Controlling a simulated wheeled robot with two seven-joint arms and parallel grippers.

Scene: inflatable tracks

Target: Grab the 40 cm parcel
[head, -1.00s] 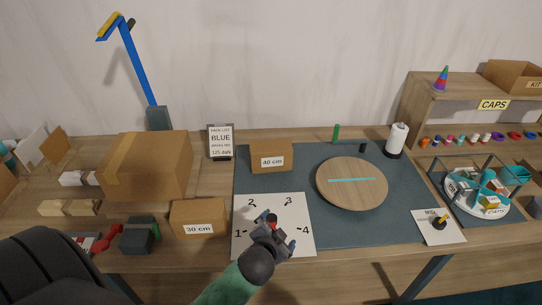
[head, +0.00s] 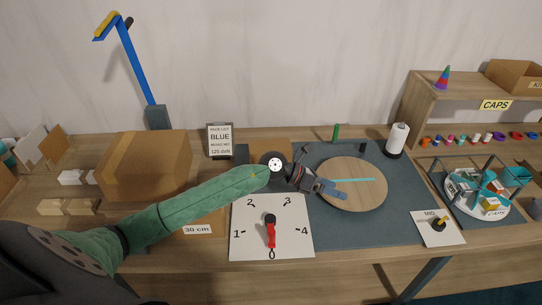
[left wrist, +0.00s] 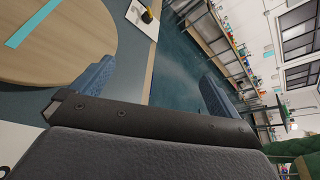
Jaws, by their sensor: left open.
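My left gripper (head: 336,190) is to the right of the parcel and nearer the front, over the left part of the round wooden board (head: 360,197). In the left wrist view its two blue fingers (left wrist: 155,88) are spread apart with nothing between them. The parcel is not visible in that view. My right gripper is not in view.
A large carton (head: 145,165) stands at the left. A paper roll (head: 397,140) and a green post (head: 336,132) stand at the back.

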